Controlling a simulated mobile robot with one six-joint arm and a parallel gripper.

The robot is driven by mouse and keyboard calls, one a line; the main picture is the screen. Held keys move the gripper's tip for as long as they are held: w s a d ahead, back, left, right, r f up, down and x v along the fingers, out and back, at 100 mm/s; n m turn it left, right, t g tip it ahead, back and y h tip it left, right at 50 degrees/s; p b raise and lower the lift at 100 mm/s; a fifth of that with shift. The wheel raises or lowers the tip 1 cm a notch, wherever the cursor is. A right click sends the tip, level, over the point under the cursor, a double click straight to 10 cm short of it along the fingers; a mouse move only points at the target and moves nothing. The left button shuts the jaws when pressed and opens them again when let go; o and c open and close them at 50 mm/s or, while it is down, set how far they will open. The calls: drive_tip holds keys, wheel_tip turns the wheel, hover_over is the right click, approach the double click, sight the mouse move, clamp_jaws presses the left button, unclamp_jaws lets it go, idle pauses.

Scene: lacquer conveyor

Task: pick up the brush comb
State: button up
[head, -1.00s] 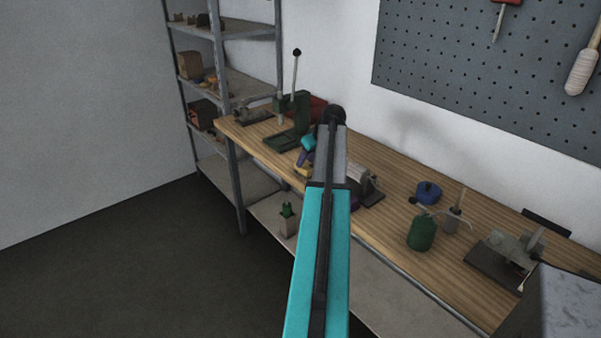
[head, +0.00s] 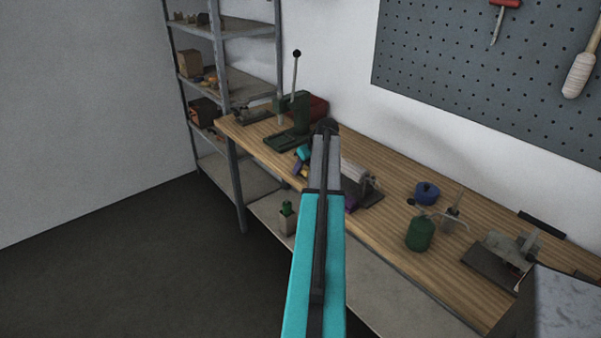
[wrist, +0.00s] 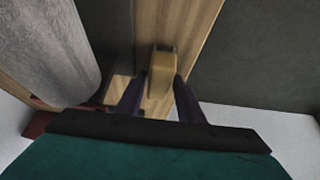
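A small yellow-tan block, which looks like the brush comb (wrist: 161,72), lies near the edge of the wooden bench in the wrist view. My gripper (wrist: 158,92) is open, with one dark finger on each side of the block's near end. Whether either finger touches it I cannot tell. In the head view my arm hides most of my gripper (head: 300,160); a bit of yellow, probably the comb (head: 306,171), shows beside it at the bench's front edge.
A pale roller machine (head: 358,178) stands close to the right of my gripper. A green lever press (head: 292,122) stands behind it. A green can (head: 420,234) and a blue pot (head: 427,192) are further right. The dark floor (head: 150,270) is clear.

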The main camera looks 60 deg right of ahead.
drive_tip(key=c, duration=0.8)
drive_tip(key=shift+r, duration=0.15)
drive_tip(key=shift+r+b, duration=0.75)
drive_tip(key=shift+r, duration=0.85)
drive_tip(key=shift+s+a+r+b, duration=0.25)
drive_tip(key=shift+s+a+b, duration=0.35)
drive_tip(key=shift+s+a, duration=1.25)
drive_tip(key=shift+s+a+r+b, duration=0.3)
drive_tip(key=shift+s+a+b, duration=0.35)
drive_tip(key=shift+s+a, duration=1.25)
drive_tip(key=shift+s+a+r+b, duration=0.25)
drive_tip(key=shift+s+a+b, duration=0.6)
drive_tip(key=shift+a, duration=1.75)
drive_tip(key=shift+s, duration=0.3)
